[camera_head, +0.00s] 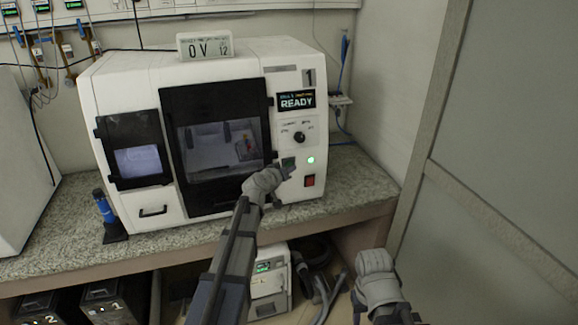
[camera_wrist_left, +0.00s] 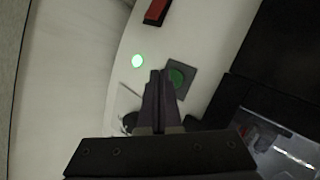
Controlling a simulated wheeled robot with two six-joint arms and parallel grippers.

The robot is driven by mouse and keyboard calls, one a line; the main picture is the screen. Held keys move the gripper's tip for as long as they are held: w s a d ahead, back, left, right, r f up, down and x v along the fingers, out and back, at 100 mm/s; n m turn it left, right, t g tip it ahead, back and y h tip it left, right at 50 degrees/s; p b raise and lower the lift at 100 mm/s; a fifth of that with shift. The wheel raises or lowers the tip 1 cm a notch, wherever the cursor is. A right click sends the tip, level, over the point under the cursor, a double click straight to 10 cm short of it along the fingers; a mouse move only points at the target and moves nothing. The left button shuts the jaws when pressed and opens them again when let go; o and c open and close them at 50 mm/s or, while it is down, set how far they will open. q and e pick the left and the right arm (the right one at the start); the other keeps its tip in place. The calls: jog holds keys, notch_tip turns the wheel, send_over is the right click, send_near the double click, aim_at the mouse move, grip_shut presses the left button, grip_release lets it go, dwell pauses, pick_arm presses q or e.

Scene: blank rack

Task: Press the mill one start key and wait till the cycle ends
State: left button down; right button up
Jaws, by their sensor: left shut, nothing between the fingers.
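Mill one (camera_head: 130,75) is a white machine with a "1" on its upper right and a display (camera_head: 296,100) reading READY. Its dark-windowed door (camera_head: 222,145) looks shut. The green start key (camera_wrist_left: 178,77) sits in a dark square surround, seen in the left wrist view. In the head view this dark square (camera_head: 288,161) is partly behind my left gripper (camera_head: 286,174). My left gripper also shows in the left wrist view (camera_wrist_left: 162,74), shut and empty, its tips beside the key; contact cannot be told. My right gripper (camera_head: 375,272) is low at the right, its fingers unclear.
A lit green lamp (camera_head: 311,160) and a red switch (camera_head: 309,181) are near the key. A knob (camera_head: 299,137) is above. A sign (camera_head: 205,46) stands on top. A blue-handled tool (camera_head: 105,215) stands at the left on the speckled counter (camera_head: 350,180).

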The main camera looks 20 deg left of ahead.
pick_arm(q)
jog(key=shift+w+a, duration=0.1)
jog(key=shift+w, duration=0.05)
dwell(0.4)
jog(key=shift+w+a, duration=0.15)
jog(key=shift+w, duration=0.05)
